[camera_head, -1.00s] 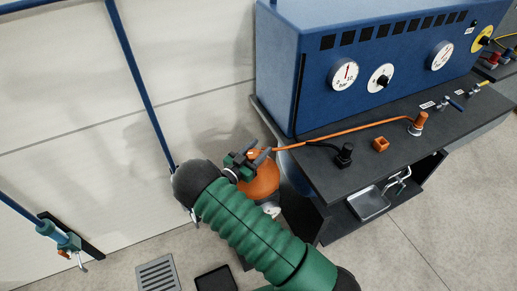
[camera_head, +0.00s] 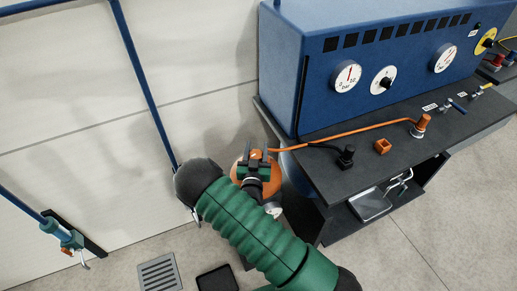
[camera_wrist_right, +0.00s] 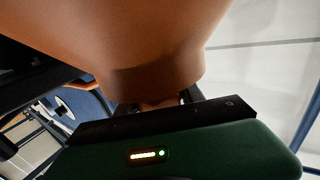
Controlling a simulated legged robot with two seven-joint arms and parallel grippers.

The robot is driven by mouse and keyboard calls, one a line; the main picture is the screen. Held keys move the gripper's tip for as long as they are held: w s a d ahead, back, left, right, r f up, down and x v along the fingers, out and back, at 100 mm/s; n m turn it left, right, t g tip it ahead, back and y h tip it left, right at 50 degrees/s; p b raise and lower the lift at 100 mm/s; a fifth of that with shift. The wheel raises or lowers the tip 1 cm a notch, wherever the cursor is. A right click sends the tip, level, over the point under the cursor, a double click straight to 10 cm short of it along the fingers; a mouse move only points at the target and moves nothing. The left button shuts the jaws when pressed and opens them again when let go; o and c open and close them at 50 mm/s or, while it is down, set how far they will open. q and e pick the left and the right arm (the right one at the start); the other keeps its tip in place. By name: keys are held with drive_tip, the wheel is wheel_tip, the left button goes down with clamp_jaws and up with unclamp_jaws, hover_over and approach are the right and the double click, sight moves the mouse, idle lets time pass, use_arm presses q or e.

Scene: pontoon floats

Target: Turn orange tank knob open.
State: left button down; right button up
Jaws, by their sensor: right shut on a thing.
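The orange tank (camera_head: 277,177) stands on the floor against the left end of the dark bench, partly hidden under my right gripper. A small orange piece, its knob (camera_head: 256,153), shows at the top between the fingers of my right gripper (camera_head: 256,157). This gripper is shut on the knob, with its green body over the tank top. In the right wrist view a large orange surface (camera_wrist_right: 145,45) fills the upper middle, close in front of the dark green gripper body. The fingertips are mostly hidden there. My left gripper is not in view.
A blue panel with gauges (camera_head: 348,77) stands on the dark bench (camera_head: 330,180). An orange hose (camera_head: 345,132) runs from near the tank to an orange fitting (camera_head: 422,122). A blue wall pipe (camera_head: 146,85) is left of the tank. A floor grate (camera_head: 158,272) lies below.

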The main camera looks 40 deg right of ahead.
drive_tip(key=n+t+y, duration=0.3)
drive_tip(key=y, duration=0.1)
drive_tip(key=shift+w+a, duration=0.25)
drive_tip(key=shift+w+a+r+n+t+y+b, duration=0.1)
drive_tip(key=shift+a+n+t+y+b, duration=0.1)
drive_tip(key=shift+n+t+y, duration=0.6)
drive_tip(key=shift+w+a+n+t+y+b, duration=0.15)
drive_tip(key=shift+n+y, duration=0.45)
drive_tip(key=shift+y, duration=0.6)
drive_tip(key=o, duration=1.4)
